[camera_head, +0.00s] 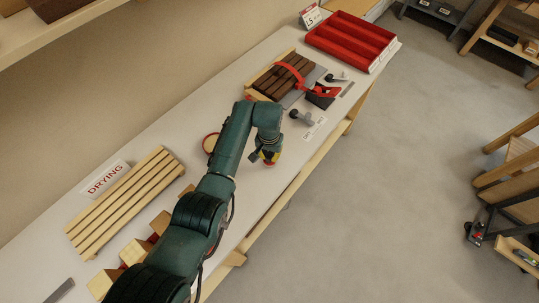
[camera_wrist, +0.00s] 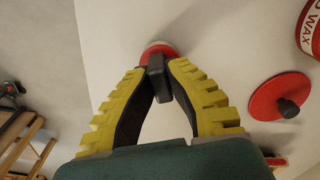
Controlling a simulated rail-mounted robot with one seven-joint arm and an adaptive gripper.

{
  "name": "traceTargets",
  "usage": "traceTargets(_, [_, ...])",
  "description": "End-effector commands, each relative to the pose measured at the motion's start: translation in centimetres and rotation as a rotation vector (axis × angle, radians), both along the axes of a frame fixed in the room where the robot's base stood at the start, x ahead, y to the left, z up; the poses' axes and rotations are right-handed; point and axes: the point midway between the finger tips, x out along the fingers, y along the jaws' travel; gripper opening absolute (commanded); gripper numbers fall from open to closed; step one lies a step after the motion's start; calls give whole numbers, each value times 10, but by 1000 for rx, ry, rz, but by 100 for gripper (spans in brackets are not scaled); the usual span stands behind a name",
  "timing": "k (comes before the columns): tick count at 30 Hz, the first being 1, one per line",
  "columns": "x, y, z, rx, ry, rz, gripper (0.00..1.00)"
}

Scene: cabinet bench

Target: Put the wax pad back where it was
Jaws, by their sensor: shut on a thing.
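My gripper (camera_head: 266,158) is over the bench, right of the round red-rimmed tin (camera_head: 209,144). In the wrist view its yellow fingers (camera_wrist: 160,70) are closed on the dark handle of the wax pad. The pad (camera_wrist: 157,47) shows as a small round red and pale piece just past the fingertips, largely hidden by the handle and fingers. I cannot tell whether it touches the bench. The tin marked WAX (camera_wrist: 312,30) is cut by the right edge of the wrist view. A red disc with a dark knob (camera_wrist: 268,98), apparently its lid, lies beside it.
A slatted drying rack (camera_head: 125,203) with a DRYING sign (camera_head: 104,179) and wooden blocks (camera_head: 133,252) are on the near part of the bench. Dark slats with a red clamp (camera_head: 292,70), small tools and a red compartment tray (camera_head: 350,40) are farther along. Bench right of my gripper is narrow.

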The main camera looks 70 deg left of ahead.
Motion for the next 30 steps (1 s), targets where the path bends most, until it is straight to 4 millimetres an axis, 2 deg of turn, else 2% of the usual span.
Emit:
traceTargets(3, [0, 0, -4, -1, 1, 0, 0])
traceTargets(4, [0, 0, -4, -1, 1, 0, 16])
traceTargets(7, [0, 0, -3, -1, 1, 0, 34])
traceTargets(14, [0, 0, -3, -1, 1, 0, 34])
traceTargets(18, [0, 0, 6, 1, -1, 0, 34])
traceTargets(20, [1, 1, 16, 2, -2, 0, 34])
traceTargets(30, [-1, 0, 97, 2, -2, 0, 34])
